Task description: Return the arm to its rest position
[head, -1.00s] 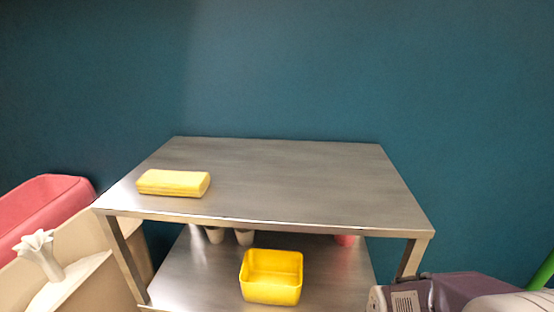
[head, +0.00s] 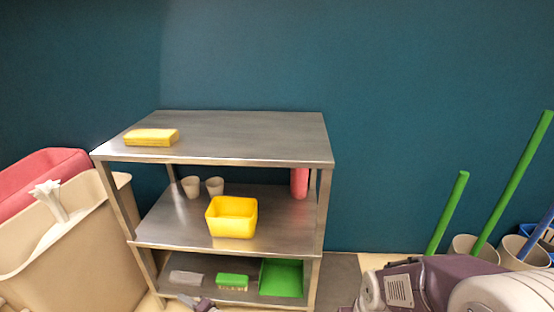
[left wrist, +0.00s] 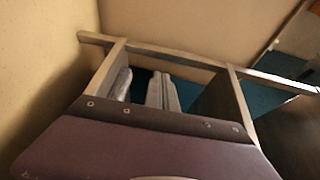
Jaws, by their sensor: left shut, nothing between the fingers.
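My left gripper (head: 195,302) shows at the bottom edge of the head view, small and partly cut off, in front of the lowest shelf of the metal rack (head: 240,132). It is shut and empty. In the left wrist view its pale grey fingers (left wrist: 162,92) show beyond my purple wrist cover. No right gripper shows.
A yellow sponge (head: 151,137) lies on the top shelf. A yellow bin (head: 231,217), two cups (head: 190,187) and a red item (head: 299,183) stand on the middle shelf. A green dustpan (head: 281,278) is below. A beige bin (head: 88,228) stands left.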

